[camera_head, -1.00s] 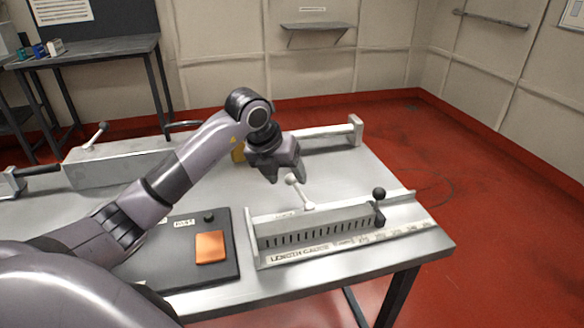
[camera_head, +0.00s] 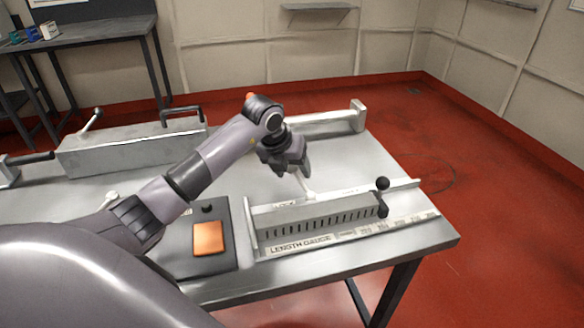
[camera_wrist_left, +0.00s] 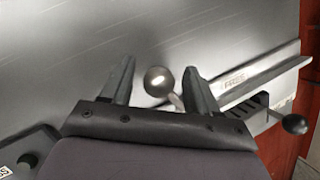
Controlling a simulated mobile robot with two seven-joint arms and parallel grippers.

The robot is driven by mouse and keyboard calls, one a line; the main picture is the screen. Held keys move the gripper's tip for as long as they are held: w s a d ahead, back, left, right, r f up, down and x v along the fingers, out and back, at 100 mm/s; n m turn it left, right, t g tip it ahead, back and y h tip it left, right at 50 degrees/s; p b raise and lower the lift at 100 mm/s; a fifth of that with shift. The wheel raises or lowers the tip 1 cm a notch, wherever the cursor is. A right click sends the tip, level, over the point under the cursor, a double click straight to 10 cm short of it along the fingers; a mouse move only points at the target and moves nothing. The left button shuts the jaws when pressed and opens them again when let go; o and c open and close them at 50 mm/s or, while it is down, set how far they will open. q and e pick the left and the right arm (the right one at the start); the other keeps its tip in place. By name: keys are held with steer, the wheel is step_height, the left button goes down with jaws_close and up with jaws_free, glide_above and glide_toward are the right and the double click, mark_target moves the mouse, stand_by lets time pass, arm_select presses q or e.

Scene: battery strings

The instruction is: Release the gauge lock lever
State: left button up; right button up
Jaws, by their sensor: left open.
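The length gauge (camera_head: 315,222) lies at the front right of the table, with a slotted block and a printed scale. Its lock lever (camera_head: 303,186) has a pale shaft rising behind the block. In the head view the gripper hides its ball knob. My left gripper (camera_head: 294,170) is over the lever, pointing down, fingers apart. A label reading FREE (camera_wrist_left: 232,81) lies to the right. My right gripper is not in view.
A black ball knob (camera_head: 383,183) stands at the gauge's right end. A dark panel with an orange pad (camera_head: 208,238) is left of the gauge. A grey block with handles (camera_head: 125,150) and a rail (camera_head: 325,118) are behind. Bare table lies right of the gripper.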

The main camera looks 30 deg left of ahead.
arm_select(q)
jaws_close()
